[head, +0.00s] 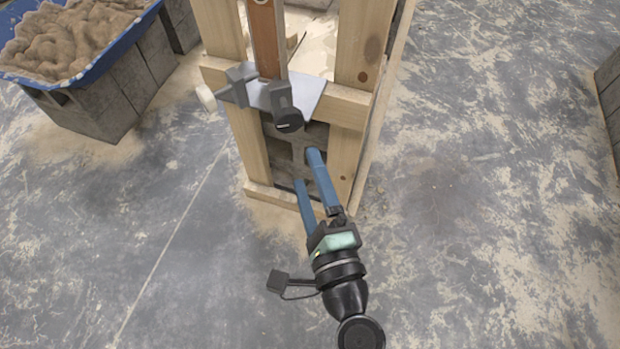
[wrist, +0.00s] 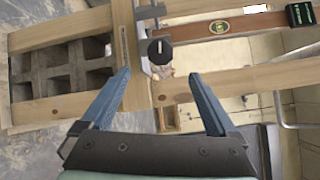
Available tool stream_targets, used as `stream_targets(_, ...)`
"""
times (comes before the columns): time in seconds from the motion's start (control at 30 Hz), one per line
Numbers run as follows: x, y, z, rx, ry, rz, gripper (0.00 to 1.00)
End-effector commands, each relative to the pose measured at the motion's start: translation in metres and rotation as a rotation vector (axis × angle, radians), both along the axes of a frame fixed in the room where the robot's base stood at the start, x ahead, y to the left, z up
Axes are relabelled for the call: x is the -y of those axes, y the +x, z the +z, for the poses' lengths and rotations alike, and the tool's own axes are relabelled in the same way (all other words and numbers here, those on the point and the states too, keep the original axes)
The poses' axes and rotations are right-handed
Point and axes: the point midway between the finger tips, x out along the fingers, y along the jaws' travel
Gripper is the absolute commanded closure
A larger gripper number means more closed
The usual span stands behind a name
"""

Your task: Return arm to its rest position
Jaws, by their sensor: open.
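My gripper (head: 307,168) is open, with its two blue fingers spread apart. In the head view it is in the lower middle, reaching up toward the front of a wooden frame (head: 352,107). The wrist view shows the fingers (wrist: 158,78) with nothing gripped between them. A grey clamp-like fitting with a round black knob (head: 289,121) is just beyond the fingertips; the knob also shows in the wrist view (wrist: 160,51). I cannot tell whether a finger touches the frame. My arm's rest position is not marked in either view.
A blue tub (head: 98,69) of sandy mortar stands on grey blocks (head: 97,107) at upper left. Hollow grey blocks (wrist: 67,69) lie behind the frame's planks.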

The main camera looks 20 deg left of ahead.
Motion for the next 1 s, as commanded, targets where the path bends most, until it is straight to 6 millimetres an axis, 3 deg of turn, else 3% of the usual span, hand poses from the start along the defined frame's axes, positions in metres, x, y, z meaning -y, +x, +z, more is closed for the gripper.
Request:
stream_targets(0.7,0.002,0.001,0.007,0.025,-0.027,-0.002,0.06)
stream_targets(0.77,0.001,0.009,0.019,0.07,-0.08,-0.004,0.06)
stream_targets(0.87,0.001,0.033,0.059,0.212,-0.248,-0.029,0.06)
stream_targets(1.0,0.008,0.068,0.148,0.496,-0.596,-0.141,0.06)
